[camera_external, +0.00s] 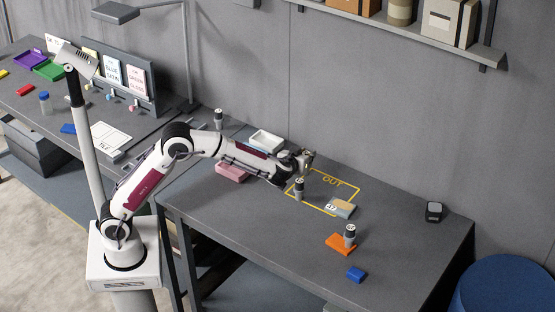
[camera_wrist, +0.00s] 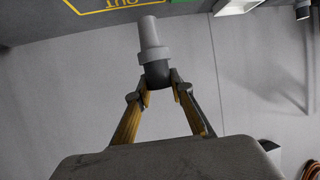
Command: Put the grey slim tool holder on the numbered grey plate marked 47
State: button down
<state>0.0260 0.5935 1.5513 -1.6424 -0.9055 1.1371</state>
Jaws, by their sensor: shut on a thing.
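My gripper (camera_wrist: 159,85) is shut on a grey slim tool holder (camera_wrist: 151,40), with the dark end between its fingertips and the light grey end pointing away. In the external view my gripper (camera_external: 307,158) is above the table by the yellow OUT outline; the held piece is hard to make out there. A small plate with a white mark (camera_external: 331,205) lies by the outline's front edge, but I cannot read whether it says 47.
A dark device (camera_external: 434,211) stands right. The right-hand middle is clear.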

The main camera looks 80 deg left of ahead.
jog(key=w+d+m+t+h, duration=0.5)
jog(key=w+d, duration=0.4)
jog(key=d, duration=0.2)
jog(key=shift+w+r+m+h, duration=0.15)
jog(key=shift+w+m+h, duration=0.25)
jog(key=shift+m+h, duration=0.45)
jog(key=shift+d, duration=0.1)
notch_tip(320, 180, down, 6)
jog(key=shift+y, duration=0.35)
jog(key=shift+f, duration=0.2)
jog(key=shift+f, duration=1.8)
jog(key=shift+f, duration=0.15)
